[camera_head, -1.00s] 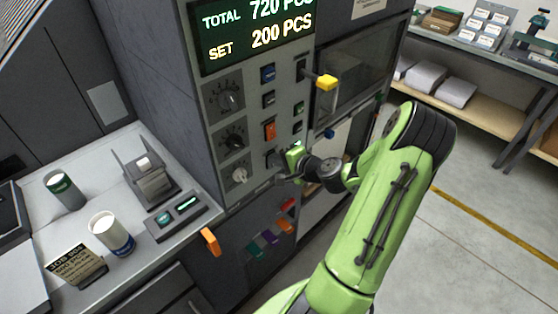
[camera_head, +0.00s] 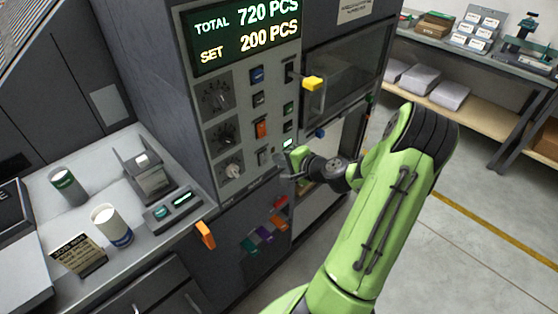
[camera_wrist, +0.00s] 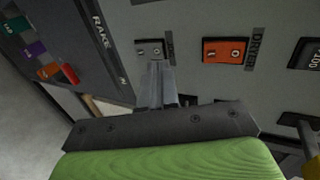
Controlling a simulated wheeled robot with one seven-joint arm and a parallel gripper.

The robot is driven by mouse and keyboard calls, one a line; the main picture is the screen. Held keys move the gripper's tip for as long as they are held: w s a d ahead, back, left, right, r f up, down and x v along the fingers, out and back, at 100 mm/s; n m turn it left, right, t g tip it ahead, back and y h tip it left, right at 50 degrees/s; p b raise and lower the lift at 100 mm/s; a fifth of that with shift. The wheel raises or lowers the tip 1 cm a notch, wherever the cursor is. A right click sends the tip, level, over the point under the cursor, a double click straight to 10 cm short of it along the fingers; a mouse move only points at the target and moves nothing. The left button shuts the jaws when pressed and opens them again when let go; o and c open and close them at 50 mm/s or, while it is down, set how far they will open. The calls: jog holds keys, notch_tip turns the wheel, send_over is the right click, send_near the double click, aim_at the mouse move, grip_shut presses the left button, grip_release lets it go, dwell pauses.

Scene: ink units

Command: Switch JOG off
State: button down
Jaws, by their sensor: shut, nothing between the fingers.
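A grey rocker switch (camera_wrist: 150,48) sits on the panel in the wrist view, left of the orange rocker; its label is partly hidden by my fingers, and I cannot read it surely as JOG. In the head view a dark rocker (camera_head: 264,156) sits below the orange one. My gripper (camera_wrist: 158,66) is shut and empty, its fingertips just at the lower edge of the grey rocker; I cannot tell whether they touch. In the head view my gripper (camera_head: 280,163) is beside the panel's lower right. Which half of the rocker is pressed in is unclear.
The orange DRYER rocker (camera_wrist: 225,50) is close on the right. Rotary knobs (camera_head: 233,170) are left of the switch column. A yellow-tipped handle (camera_head: 313,83) sticks out above. A ledge (camera_head: 190,222) with cups and small devices lies at left.

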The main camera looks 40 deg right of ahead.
jog(key=s+r, duration=0.5)
jog(key=shift+s+d+r, duration=0.15)
jog(key=shift+s+d, duration=0.05)
jog(key=shift+s, duration=0.2)
